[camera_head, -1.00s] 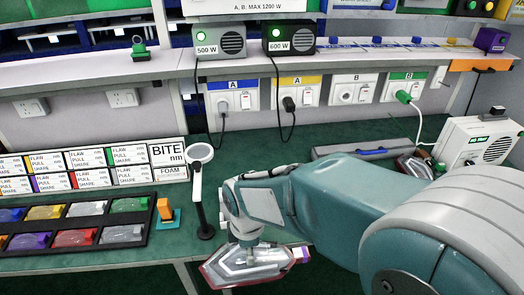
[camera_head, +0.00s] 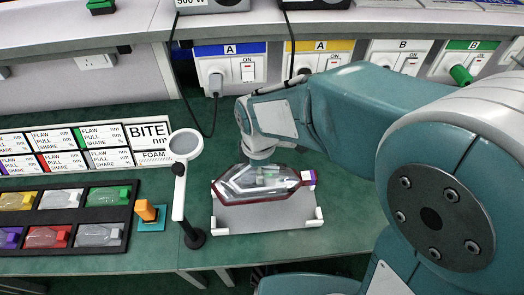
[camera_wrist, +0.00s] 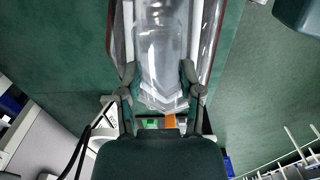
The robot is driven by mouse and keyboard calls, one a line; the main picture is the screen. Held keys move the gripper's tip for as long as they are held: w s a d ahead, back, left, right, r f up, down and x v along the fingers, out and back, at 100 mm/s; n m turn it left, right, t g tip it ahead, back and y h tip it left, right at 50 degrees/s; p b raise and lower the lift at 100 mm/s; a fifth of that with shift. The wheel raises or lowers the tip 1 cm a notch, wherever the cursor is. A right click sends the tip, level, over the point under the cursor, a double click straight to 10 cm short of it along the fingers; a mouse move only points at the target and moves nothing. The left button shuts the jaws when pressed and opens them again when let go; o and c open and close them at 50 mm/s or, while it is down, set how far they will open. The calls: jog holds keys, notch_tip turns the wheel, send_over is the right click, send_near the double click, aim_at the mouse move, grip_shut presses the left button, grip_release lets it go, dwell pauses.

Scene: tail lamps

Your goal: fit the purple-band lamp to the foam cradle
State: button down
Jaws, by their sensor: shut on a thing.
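The purple-band lamp (camera_head: 238,187) is a clear and red tail lamp with a purple band (camera_head: 308,178) at its right end in the head view. My gripper (camera_head: 264,168) is shut on it from above. In the wrist view the lamp (camera_wrist: 160,45) lies between the two dark fingers of my gripper (camera_wrist: 159,75). The foam cradle (camera_head: 265,218) appears as a grey pad with white corner pieces on the green bench. The lamp overlaps its rear part in the head view. I cannot tell whether the lamp touches the pad.
A magnifier on a stand (camera_head: 180,185) rises close left of the cradle. An orange block (camera_head: 147,211) and a black tray of coloured lamps (camera_head: 75,217) are further left. Label cards stand behind them. Sockets (camera_head: 230,70) line the back wall. The bench's front edge is close to the cradle.

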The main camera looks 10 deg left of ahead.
jog(key=shift+d, duration=0.2)
notch_tip(320, 180, down, 3)
jog(key=shift+f, duration=1.25)
jog(key=shift+f, duration=0.15)
dwell(0.4)
jog(key=shift+f, duration=1.35)
jog(key=shift+f, duration=0.1)
jog(key=shift+f, duration=0.5)
